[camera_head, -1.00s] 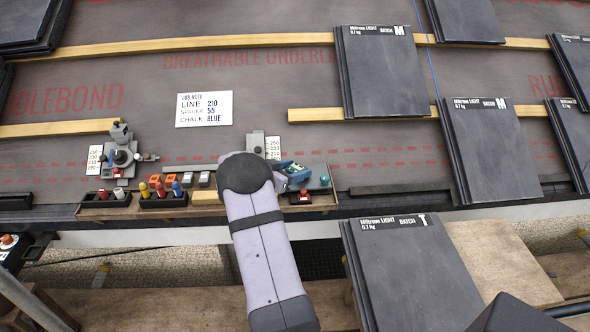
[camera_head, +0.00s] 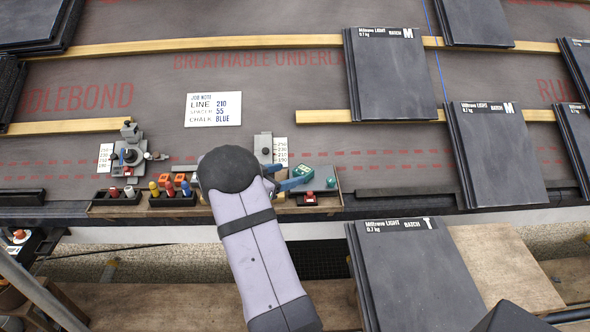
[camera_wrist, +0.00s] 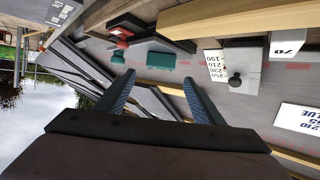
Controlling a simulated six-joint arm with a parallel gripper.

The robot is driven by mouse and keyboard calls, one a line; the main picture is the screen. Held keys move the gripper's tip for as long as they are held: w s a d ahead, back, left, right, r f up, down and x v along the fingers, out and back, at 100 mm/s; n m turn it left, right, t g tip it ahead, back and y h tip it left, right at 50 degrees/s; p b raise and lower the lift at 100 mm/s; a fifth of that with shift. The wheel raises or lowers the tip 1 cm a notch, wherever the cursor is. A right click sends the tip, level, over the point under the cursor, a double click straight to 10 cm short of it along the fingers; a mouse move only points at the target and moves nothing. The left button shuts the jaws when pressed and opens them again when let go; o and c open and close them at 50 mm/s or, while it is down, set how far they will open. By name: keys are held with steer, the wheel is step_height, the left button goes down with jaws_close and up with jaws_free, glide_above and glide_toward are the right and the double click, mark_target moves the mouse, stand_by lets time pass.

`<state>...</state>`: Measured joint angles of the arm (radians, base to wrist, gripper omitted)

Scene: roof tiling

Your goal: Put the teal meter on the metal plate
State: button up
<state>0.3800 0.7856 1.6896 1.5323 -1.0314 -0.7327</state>
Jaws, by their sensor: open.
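The teal meter (camera_head: 303,171) is a small teal block on the dark underlay at the back edge of the tool tray, right of my arm. In the wrist view the teal meter (camera_wrist: 161,61) lies beyond my fingertips, between their lines. My gripper (camera_head: 287,176) is open and empty, with blue fingers just left of the meter. In the wrist view my gripper (camera_wrist: 158,80) shows both fingers spread apart. A grey plate (camera_head: 264,143) with a dark knob stands left of the meter beside a number card; it also shows in the wrist view (camera_wrist: 240,58).
Another grey fixture (camera_head: 130,157) stands at left. Colored markers (camera_head: 170,190) fill a black holder.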

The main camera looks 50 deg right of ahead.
steer(key=shift+p+v, duration=0.35)
steer(key=shift+v, duration=1.55)
steer(key=w+a+n+t, duration=0.1)
steer(key=w, duration=0.1)
steer(key=w+a+r+n+t+y, duration=0.1)
steer(key=w+a+t, duration=0.1)
steer(key=w+a+n+t, duration=0.1)
steer(key=w+a+t, duration=0.1)
steer(key=shift+w+r+y, duration=0.3)
steer(key=shift+w, duration=0.1)
steer(key=a+n+t+y, duration=0.4)
steer(key=a+n+y, duration=0.55)
steer(key=a, duration=1.45)
steer(key=s+a+f+n+g+y, duration=0.3)
steer(key=s+a, duration=0.4)
steer(key=s, duration=0.2)
steer(key=s+f+n+g, duration=0.2)
steer(key=s+g, duration=0.4)
steer(key=s, duration=1.1)
steer(key=shift+s+a+h, duration=0.2)
steer(key=shift+s+h, duration=0.15)
